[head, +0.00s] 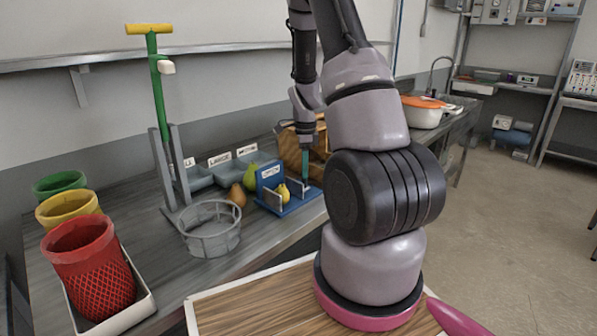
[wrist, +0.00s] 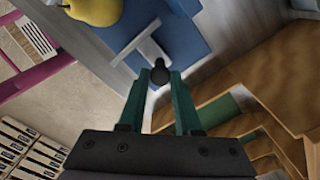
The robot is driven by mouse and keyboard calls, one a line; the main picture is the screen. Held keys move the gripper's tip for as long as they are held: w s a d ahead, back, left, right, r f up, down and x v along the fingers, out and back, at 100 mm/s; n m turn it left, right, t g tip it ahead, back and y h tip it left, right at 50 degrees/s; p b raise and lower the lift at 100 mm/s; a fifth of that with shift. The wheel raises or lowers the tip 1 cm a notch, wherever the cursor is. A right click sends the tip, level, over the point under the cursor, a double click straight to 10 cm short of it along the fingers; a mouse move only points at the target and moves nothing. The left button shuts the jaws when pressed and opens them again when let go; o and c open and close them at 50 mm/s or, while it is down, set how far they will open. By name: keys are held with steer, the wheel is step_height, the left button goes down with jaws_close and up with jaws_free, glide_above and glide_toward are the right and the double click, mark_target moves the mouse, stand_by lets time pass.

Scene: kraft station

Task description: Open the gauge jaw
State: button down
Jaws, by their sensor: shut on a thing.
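The blue gauge (head: 270,180) stands on the bench, with a small upright sign at its back. A small yellow pear (head: 283,193) sits in it, and the pear also shows at the top of the wrist view (wrist: 95,10). The pale jaw plate (wrist: 150,47) stands on the blue base, a little apart from the pear. It carries a dark round knob (wrist: 160,73). My gripper (head: 305,172) points down at the gauge's right side. In the wrist view, the green fingers of my gripper (wrist: 158,84) close around the knob.
Labelled grey bins (head: 225,170) and loose pears (head: 250,177) are left of the gauge. A wire basket (head: 210,228) and a green post with yellow handle (head: 157,85) stand further left. A wooden crate (head: 290,150) is close behind my gripper. Red, yellow and green baskets (head: 90,265) stand at the far left.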

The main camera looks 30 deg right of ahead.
steer(key=shift+w+d, duration=0.3)
steer(key=shift+d, duration=0.35)
steer(key=c, duration=0.6)
jaws_free()
step_height(320, 180, up, 11)
steer(key=shift+a, duration=0.1)
